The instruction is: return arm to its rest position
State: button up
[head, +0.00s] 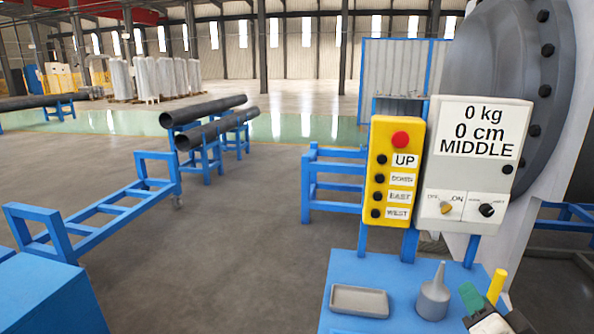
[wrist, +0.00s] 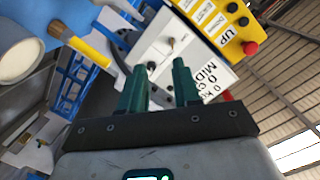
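My gripper (wrist: 160,67) shows in the wrist view with two green fingers standing apart and nothing between them. It is open and empty. It points toward the grey control box (wrist: 165,50) and yellow button panel (wrist: 222,22), which look rolled over in this view. In the head view, a green finger of my gripper (head: 470,297) shows at the bottom right, over the blue table's right part. The rest of my gripper is mostly cut off by the frame edge there.
The blue table (head: 395,270) holds a grey tray (head: 359,301) and a grey funnel-like can (head: 433,295). A yellow handle (head: 497,283) stands close to my gripper; a yellow-handled brush (wrist: 80,44) shows in the wrist view. The control box (head: 472,160) and button panel (head: 394,175) rise behind.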

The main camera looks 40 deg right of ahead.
jog(key=w+a+f+n+g+y, duration=0.15)
jog(key=a+f+n+y, duration=0.3)
jog(key=f, duration=0.45)
jog(key=w+a+f+n+g+y, duration=0.1)
jog(key=a+f+n+g+y, duration=0.15)
jog(key=a+f, duration=0.4)
jog(key=s+a+f+n+g+y, duration=0.5)
jog(key=s+a+f+n, duration=0.3)
jog(key=f, duration=0.5)
jog(key=a+n+g, duration=0.1)
jog(key=a+n, duration=0.1)
jog(key=a, duration=0.1)
jog(key=shift+s+a, duration=0.15)
jog(key=shift+a, duration=0.15)
jog(key=shift+d, duration=0.15)
